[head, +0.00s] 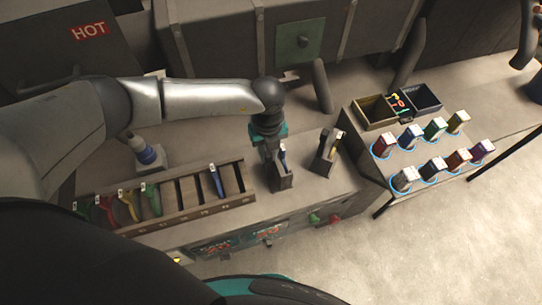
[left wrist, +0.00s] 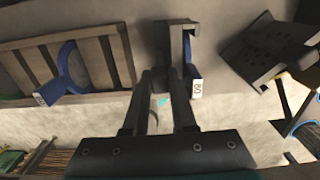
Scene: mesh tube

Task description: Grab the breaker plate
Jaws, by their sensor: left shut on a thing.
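My left gripper (head: 272,157) reaches down from the left over a small dark grey holder (head: 280,180) on the bench. A blue plate with a white tag (head: 283,157) stands upright in or at this holder, right at the fingers. In the left wrist view the gripper (left wrist: 161,82) is shut at the holder, and the blue plate with its tag (left wrist: 194,80) shows beside the fingers. The exact grip is partly hidden, and I cannot tell which piece is the breaker plate. My right gripper is not in view.
A slotted wooden rack (head: 180,215) with several coloured, tagged plates lies left of the holder. A second dark holder (head: 322,163) stands to the right. A side table holds two trays (head: 375,113) and several coloured boxes (head: 435,128). The wall machinery stands behind.

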